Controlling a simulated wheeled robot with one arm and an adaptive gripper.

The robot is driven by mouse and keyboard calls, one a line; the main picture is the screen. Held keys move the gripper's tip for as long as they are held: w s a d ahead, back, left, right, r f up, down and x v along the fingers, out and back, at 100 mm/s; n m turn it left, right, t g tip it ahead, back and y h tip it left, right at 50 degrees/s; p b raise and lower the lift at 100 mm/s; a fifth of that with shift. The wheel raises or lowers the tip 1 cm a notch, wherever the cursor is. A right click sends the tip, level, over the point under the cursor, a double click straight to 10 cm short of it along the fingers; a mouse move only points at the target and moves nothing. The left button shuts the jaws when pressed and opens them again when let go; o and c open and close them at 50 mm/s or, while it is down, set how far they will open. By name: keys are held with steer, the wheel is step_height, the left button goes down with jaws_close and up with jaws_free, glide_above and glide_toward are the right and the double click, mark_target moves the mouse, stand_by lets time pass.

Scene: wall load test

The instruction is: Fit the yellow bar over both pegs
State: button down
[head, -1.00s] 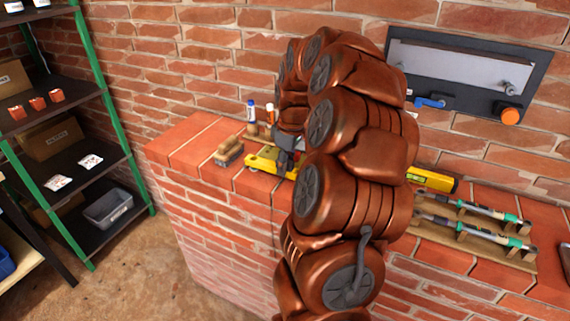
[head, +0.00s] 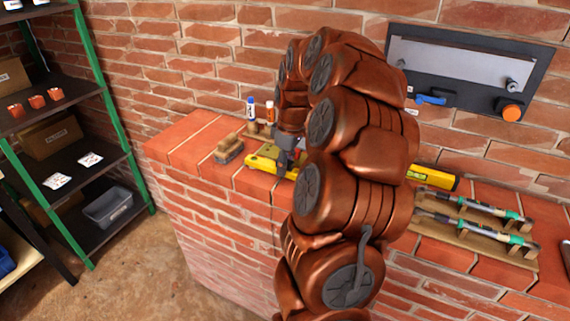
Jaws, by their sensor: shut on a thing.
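The yellow bar (head: 262,165) is at the left part of the brick ledge, partly hidden by my gripper. My gripper (head: 288,166) is at its right part and is shut on it. The fingertips are small and partly covered, and I cannot tell whether the bar touches the ledge. On the dark wall panel (head: 447,100) at the upper right, a silver peg (head: 512,86) sticks out at the right of a pale plate. Another peg-like end (head: 401,64) shows at the left, beside my arm, which hides part of that side.
A brush (head: 229,149) and two small bottles, one blue-capped (head: 251,109), stand left of and behind the bar. A yellow level (head: 433,177) and a wooden rack (head: 475,238) with two tools lie at right. The panel bears a blue lever (head: 431,99) and orange knob (head: 511,112).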

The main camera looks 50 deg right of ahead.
stand_by(0.3)
steer(key=c, duration=0.5)
jaws_free()
steer(key=shift+c, duration=0.2)
steer(key=shift+r+p, duration=0.85)
steer(key=shift+r, duration=2.6)
steer(key=shift+a, duration=0.1)
steer(key=s+a+r+g+p, duration=0.1)
steer(key=s+a, duration=0.2)
steer(key=a, duration=0.8)
steer(key=s+a+r+p, duration=0.1)
steer(key=s+a, duration=0.1)
steer(key=a, duration=0.8)
steer(key=s+a+f+m+g, duration=0.1)
steer(key=s+a+f, duration=0.1)
steer(key=s+a, duration=0.3)
steer(key=s+a+f+m+g+p, duration=0.1)
steer(key=s+a, duration=0.5)
steer(key=s, duration=0.7)
steer(key=shift+s+a+f+m, duration=0.2)
steer(key=shift+s+f+m, duration=0.15)
steer(key=shift+m, duration=0.35)
